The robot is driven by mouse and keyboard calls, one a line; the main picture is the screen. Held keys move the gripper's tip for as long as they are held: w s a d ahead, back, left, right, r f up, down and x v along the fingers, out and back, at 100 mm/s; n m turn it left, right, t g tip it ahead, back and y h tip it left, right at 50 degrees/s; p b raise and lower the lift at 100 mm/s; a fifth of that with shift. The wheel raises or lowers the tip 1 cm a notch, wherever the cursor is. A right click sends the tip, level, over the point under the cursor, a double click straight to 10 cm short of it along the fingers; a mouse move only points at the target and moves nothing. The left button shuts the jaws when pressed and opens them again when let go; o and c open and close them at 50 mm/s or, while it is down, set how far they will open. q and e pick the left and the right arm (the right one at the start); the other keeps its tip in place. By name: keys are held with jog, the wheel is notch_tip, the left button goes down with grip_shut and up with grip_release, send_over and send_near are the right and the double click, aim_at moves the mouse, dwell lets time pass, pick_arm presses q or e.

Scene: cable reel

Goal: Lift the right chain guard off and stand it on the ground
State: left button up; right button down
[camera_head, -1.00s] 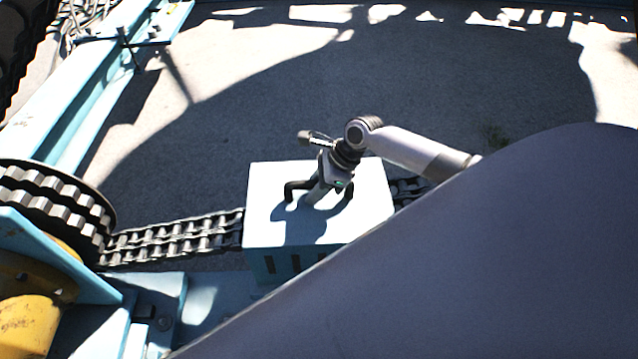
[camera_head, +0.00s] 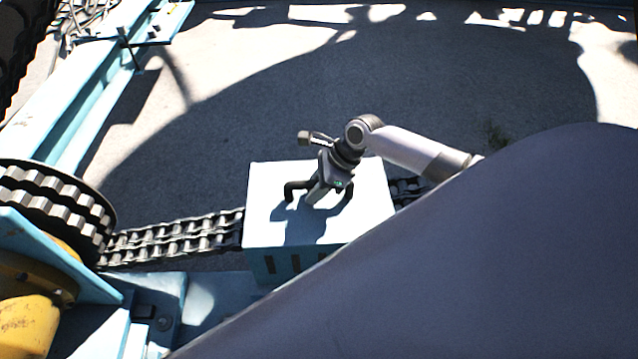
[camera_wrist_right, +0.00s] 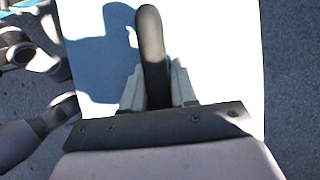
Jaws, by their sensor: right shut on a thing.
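The right chain guard (camera_head: 270,225) is a pale blue box with a near-white top and slots in its front side. It sits over the chain, which comes out on both sides of it. A black handle (camera_head: 293,187) stands on its top. My right gripper (camera_head: 318,190) comes down from above and is shut on the handle's middle. In the right wrist view the dark handle bar (camera_wrist_right: 151,45) runs between the two grey fingers (camera_wrist_right: 155,88), over the white top. My left gripper does not show.
The roller chain (camera_head: 175,240) runs left to a toothed sprocket (camera_head: 50,200) beside a yellow part (camera_head: 30,320). A pale blue beam (camera_head: 90,85) runs along the left. Open shaded ground (camera_head: 420,80) lies behind the guard. My own grey body hides the lower right.

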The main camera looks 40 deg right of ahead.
dwell(0.4)
jog(key=shift+r, duration=0.1)
notch_tip(320, 180, up, 20)
jog(key=p, duration=0.3)
jog(key=shift+r, duration=0.15)
jog(key=shift+w, duration=0.1)
dwell(0.5)
